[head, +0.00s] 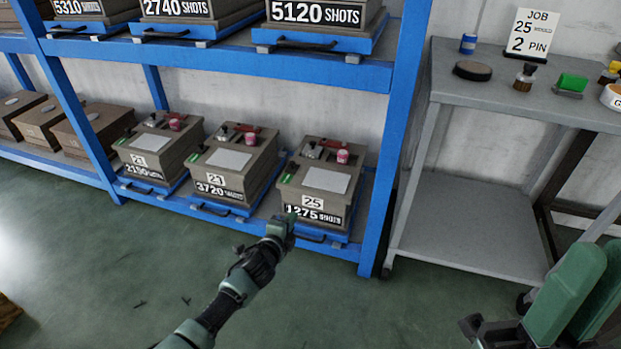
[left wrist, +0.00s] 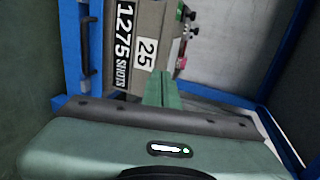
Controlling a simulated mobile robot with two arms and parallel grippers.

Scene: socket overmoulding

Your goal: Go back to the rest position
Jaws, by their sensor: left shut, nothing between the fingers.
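My left gripper (head: 290,218) is shut and empty. It is in front of the mould box marked 25 and 1275 SHOTS (head: 322,180) on the lower shelf. In the head view its tip overlaps the lower left of that box's front; I cannot tell whether it touches. The left wrist view shows the shut green fingers (left wrist: 161,90) pointing toward the same box (left wrist: 145,30), with nothing between them. Green parts of my right arm show at the lower right of the head view; its fingertips are not clearly in view.
A blue rack (head: 390,130) holds several mould boxes on two shelves, on blue trays with dark handles. A grey table (head: 460,95) to the right carries a job sign (head: 532,33), a dark disc (head: 472,70) and small items. The green floor in front is mostly clear.

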